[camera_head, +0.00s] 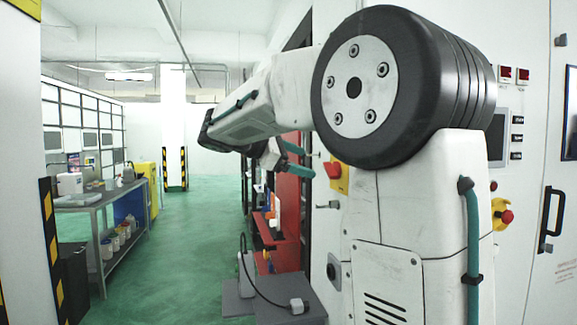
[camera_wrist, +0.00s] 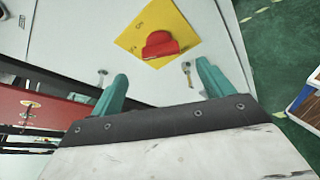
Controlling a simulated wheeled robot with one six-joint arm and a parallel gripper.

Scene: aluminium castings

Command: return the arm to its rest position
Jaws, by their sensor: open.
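My arm (camera_head: 275,105) stretches out from its big black-and-white joint, pointing away down the room along the white machine cabinet. My gripper (camera_head: 303,160) has two teal fingers and shows beyond the forearm, partly hidden by it. In the wrist view my gripper (camera_wrist: 160,85) has its fingers wide apart with nothing between them. Beyond the fingers is a red rotary switch (camera_wrist: 160,45) on a yellow plate (camera_wrist: 178,22), apart from them. The same switch (camera_head: 332,170) shows beside the fingers in the head view.
The white cabinet (camera_head: 540,120) with a red stop button (camera_head: 507,216) stands close on the right. A red shelf (camera_head: 283,252) and a grey platform (camera_head: 240,300) are below the arm. A workbench (camera_head: 100,195) stands at left. The green floor (camera_head: 185,250) between is clear.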

